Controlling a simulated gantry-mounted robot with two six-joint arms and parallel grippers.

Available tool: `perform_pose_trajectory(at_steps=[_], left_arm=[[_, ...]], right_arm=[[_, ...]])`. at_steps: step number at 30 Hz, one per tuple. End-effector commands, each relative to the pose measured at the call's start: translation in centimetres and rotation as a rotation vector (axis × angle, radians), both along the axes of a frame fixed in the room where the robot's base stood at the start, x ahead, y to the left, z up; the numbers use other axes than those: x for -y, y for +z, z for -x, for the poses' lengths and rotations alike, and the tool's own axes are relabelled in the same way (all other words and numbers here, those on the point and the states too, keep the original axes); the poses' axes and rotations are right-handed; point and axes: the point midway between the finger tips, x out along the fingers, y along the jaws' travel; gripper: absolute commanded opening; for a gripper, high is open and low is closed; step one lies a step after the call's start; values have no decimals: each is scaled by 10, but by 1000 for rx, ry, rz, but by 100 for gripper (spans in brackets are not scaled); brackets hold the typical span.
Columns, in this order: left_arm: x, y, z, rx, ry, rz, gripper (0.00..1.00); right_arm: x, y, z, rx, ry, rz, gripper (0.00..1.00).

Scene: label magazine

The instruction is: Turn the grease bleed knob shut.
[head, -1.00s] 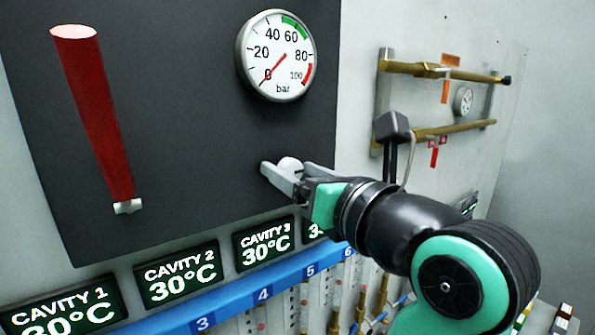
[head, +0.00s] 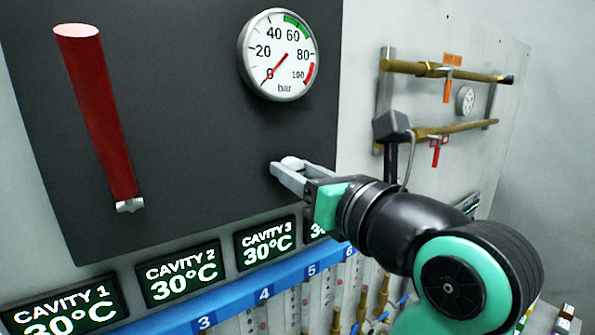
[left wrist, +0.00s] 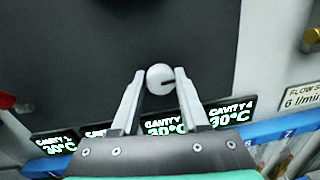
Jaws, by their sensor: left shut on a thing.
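The grease bleed knob (head: 291,162) is a small white round knob on the dark panel, below the pressure gauge. In the left wrist view the knob (left wrist: 158,74) has a short dark mark pointing right. My left gripper (head: 293,170) is shut on the knob, one finger on each side. In the left wrist view the fingers of the gripper (left wrist: 160,80) reach up to the knob's two sides. The fingers hide part of the knob in the head view. My right gripper is not in view.
A round gauge (head: 278,55) above the knob has its needle near 0 bar. A red tapered cylinder (head: 97,115) stands out at the left of the dark panel (head: 190,110). Cavity displays (head: 180,273) and a blue rail (head: 235,302) run below. Brass pipes (head: 440,70) are at right.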

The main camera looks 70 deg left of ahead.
Motion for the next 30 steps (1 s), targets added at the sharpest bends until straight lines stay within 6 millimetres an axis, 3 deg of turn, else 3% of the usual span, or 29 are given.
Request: perform_pose_trajectory(at_steps=[8, 30], left_arm=[[0, -1, 0, 164, -1, -43, 0], [0, -2, 1, 833, -3, -222, 0]], right_arm=[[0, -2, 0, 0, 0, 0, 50], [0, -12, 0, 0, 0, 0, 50]])
